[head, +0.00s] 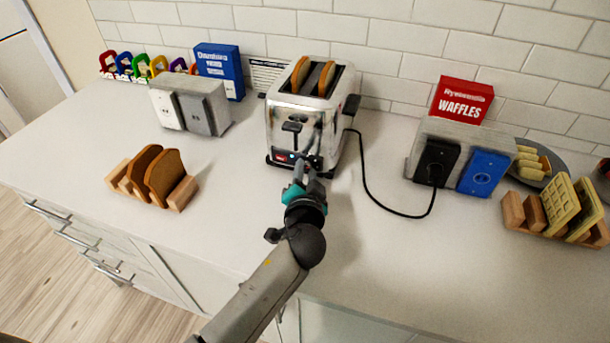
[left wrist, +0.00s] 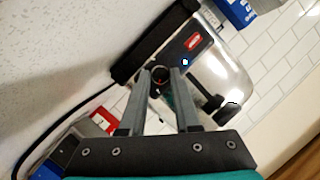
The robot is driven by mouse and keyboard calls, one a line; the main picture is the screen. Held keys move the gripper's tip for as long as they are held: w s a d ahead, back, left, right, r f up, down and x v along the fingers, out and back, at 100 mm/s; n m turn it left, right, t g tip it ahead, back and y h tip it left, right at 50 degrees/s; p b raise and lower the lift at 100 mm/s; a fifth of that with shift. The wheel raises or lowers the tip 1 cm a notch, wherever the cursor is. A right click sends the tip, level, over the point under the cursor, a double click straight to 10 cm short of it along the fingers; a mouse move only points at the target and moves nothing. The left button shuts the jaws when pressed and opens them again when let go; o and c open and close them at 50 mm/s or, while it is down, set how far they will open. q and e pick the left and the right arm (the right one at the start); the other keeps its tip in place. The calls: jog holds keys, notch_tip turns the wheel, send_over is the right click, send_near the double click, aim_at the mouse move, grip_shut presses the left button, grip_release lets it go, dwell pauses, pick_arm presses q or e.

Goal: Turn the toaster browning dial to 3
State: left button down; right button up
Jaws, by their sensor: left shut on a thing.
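The chrome toaster (head: 306,116) stands on the counter near the back wall, with two slices of bread in its slots. My left gripper (head: 307,166) is at the lower front of the toaster, right of the red label. In the left wrist view the two fingers of my left gripper (left wrist: 160,82) are shut on the browning dial (left wrist: 158,77), a small dark knob with a red mark. The dial's numbers cannot be read. The toaster (left wrist: 200,65) appears tilted in that view, with its red label (left wrist: 193,42) and lit button beside the dial. My right gripper is not in view.
A black cord runs from the toaster to the right outlet block (head: 436,150), beside a red waffles box (head: 462,99). A waffle rack (head: 548,230) is at the right. A bread rack (head: 180,196) and another outlet block (head: 205,88) are at the left. The front counter is clear.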

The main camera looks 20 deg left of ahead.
pick_arm(q)
jog(key=m+y+b, duration=0.1)
jog(key=m+b, duration=0.1)
jog(key=m+t+b, duration=0.1)
jog(key=m+b, duration=0.1)
jog(key=shift+d+f+m+y, duration=0.1)
jog(key=shift+f+m+y, duration=0.2)
jog(key=shift+f+y, duration=0.1)
jog(key=shift+m+t+b, duration=0.8)
jog(key=shift+m+b, duration=0.85)
jog(key=shift+m, duration=0.15)
jog(key=shift+y, duration=0.3)
jog(key=c, duration=0.6)
grip_release()
jog(key=v, duration=1.2)
jog(key=shift+b, duration=0.3)
